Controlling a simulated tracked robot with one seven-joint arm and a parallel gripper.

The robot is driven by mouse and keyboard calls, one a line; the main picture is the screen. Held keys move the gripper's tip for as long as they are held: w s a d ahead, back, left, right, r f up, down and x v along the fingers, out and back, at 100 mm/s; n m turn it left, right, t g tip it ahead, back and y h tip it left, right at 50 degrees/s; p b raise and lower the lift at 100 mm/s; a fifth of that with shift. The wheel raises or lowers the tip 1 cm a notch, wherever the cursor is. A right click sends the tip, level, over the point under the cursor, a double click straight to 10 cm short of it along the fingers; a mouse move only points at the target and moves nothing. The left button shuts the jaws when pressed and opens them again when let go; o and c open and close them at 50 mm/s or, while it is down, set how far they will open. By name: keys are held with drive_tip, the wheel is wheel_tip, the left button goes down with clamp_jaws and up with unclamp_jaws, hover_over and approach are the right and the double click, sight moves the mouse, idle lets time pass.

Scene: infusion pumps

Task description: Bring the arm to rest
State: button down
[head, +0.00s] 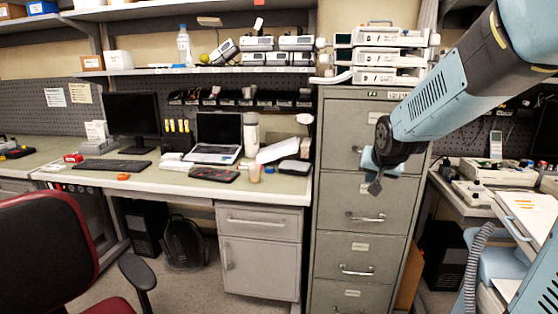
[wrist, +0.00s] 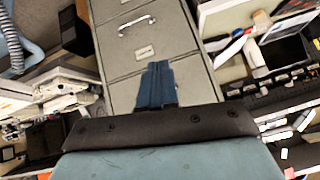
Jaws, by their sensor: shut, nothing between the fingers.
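My arm reaches in from the upper right of the head view, and my gripper (head: 375,187) hangs in front of the grey filing cabinet (head: 340,200). In the wrist view my gripper (wrist: 157,70) shows its two dark blue fingers together, with nothing between them. The cabinet drawers (wrist: 150,30) lie beyond the fingertips. I cannot tell how large the gap to the cabinet is.
Several infusion pumps (head: 390,57) are stacked on the cabinet, and more stand on the shelf (head: 205,71). A desk (head: 260,190) with a laptop (head: 215,135) is left of the cabinet. A red chair (head: 50,250) is at the lower left. Equipment crowds the right side.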

drive_tip(key=s+r+n+g, duration=0.1)
drive_tip(key=s+r, duration=0.1)
drive_tip(key=s, duration=1)
drive_tip(key=s+a+r+n+g, duration=0.1)
drive_tip(key=s+r+n+g, duration=0.1)
drive_tip(key=s, duration=1.1)
drive_tip(key=shift+s, duration=0.25)
